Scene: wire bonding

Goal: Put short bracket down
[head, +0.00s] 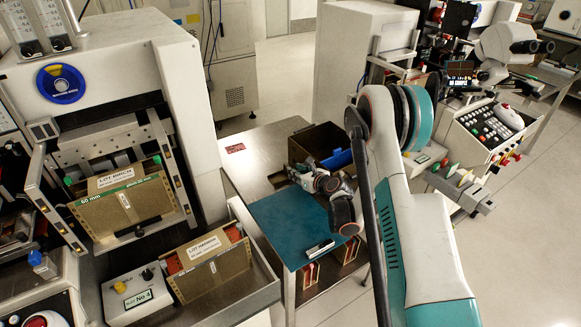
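My gripper (296,174) is small in the head view, low over the metal table beside the dark bin, at the back edge of the teal mat (285,222). Its fingers are too small and cluttered to tell if they are open or shut, or if they hold anything. I cannot make out a short bracket for certain. A small silver and black piece (319,249) lies on the front part of the mat, apart from the gripper; I cannot tell what it is. My arm hides the right part of the table.
A dark bin (312,141) with a blue piece inside stands at the table's back. A small red item (235,148) lies at back left. A machine holding a brown box (126,200), and another brown box (212,262), stand left. The mat's middle is clear.

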